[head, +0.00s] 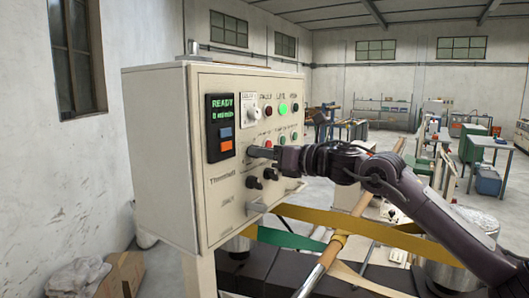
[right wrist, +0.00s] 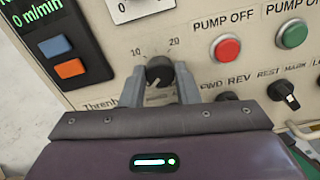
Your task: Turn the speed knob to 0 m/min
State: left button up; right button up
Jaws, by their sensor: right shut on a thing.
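The speed knob (right wrist: 159,72) is a round black knob on the cream control panel, with the scale numbers 10 and 20 above it in the right wrist view. My right gripper (right wrist: 159,85) is shut on it, one finger on each side. In the head view my right gripper (head: 262,152) reaches the panel from the right and hides the knob. The display (head: 222,108) shows READY in green with a small line below. In the right wrist view the display (right wrist: 40,28) reads 0 m/min. The knob's exact pointer direction is hard to tell. My left gripper is out of view.
Blue (right wrist: 55,46) and orange (right wrist: 70,68) buttons sit below the display. Red PUMP OFF (right wrist: 225,47) and green (right wrist: 292,34) buttons and black selector switches (right wrist: 284,95) are close on the right.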

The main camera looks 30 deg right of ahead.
jog(key=shift+f+n, duration=0.1)
jog(key=shift+n, duration=0.4)
jog(key=o, duration=1)
jog(key=shift+c, duration=0.2)
jog(key=b+v, duration=0.7)
jog(key=b, duration=0.1)
jog(key=shift+s+d, duration=0.15)
jog(key=shift+s, duration=0.15)
